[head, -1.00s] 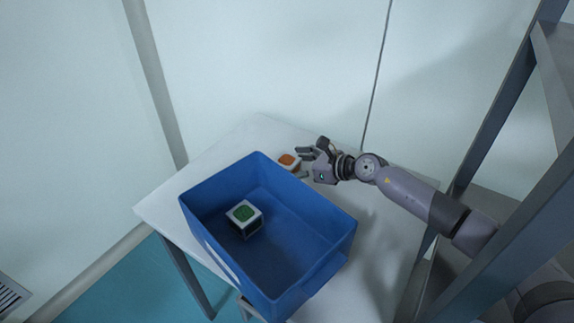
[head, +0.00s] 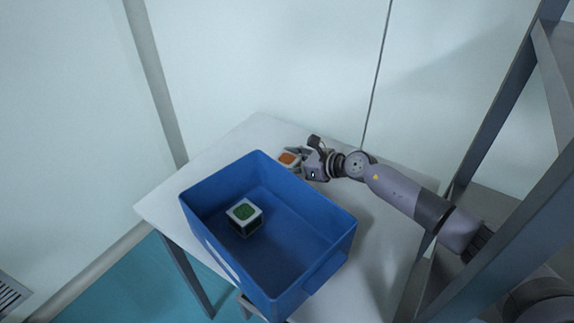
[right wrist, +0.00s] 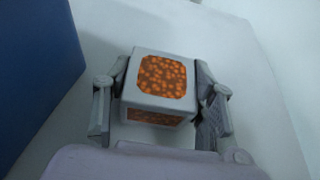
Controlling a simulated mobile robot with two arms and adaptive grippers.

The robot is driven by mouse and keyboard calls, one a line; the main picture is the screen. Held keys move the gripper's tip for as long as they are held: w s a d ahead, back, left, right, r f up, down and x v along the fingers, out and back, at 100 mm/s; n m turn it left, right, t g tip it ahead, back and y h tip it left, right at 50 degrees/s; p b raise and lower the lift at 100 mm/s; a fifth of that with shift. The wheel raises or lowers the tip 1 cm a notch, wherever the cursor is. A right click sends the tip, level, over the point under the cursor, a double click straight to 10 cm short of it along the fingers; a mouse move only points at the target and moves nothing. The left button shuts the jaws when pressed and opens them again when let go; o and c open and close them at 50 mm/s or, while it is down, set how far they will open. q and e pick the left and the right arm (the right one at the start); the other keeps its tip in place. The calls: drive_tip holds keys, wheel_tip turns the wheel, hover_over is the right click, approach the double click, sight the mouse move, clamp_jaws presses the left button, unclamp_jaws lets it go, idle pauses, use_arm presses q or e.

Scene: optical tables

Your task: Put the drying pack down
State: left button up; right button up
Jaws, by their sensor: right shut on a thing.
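The drying pack (head: 288,160) is a small white cube with orange beaded windows, just behind the far rim of the blue bin. My right gripper (head: 298,158) reaches it from the right and is shut on it. In the right wrist view the drying pack (right wrist: 160,82) sits upright between the two fingers (right wrist: 160,98), one against each side. Whether its base touches the table is hard to tell. My left gripper is not in view.
The blue bin (head: 322,222) stands on the white table (head: 185,192) and holds a white cube with a green top (head: 244,212). Bare table lies behind and left of the bin. A grey metal frame (head: 500,110) stands at the right.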

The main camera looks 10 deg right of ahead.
sight(287, 158)
drive_tip(key=c, duration=0.6)
drive_tip(key=shift+r, duration=0.15)
wheel_tip(287, 158, up, 20)
drive_tip(key=shift+f, duration=0.1)
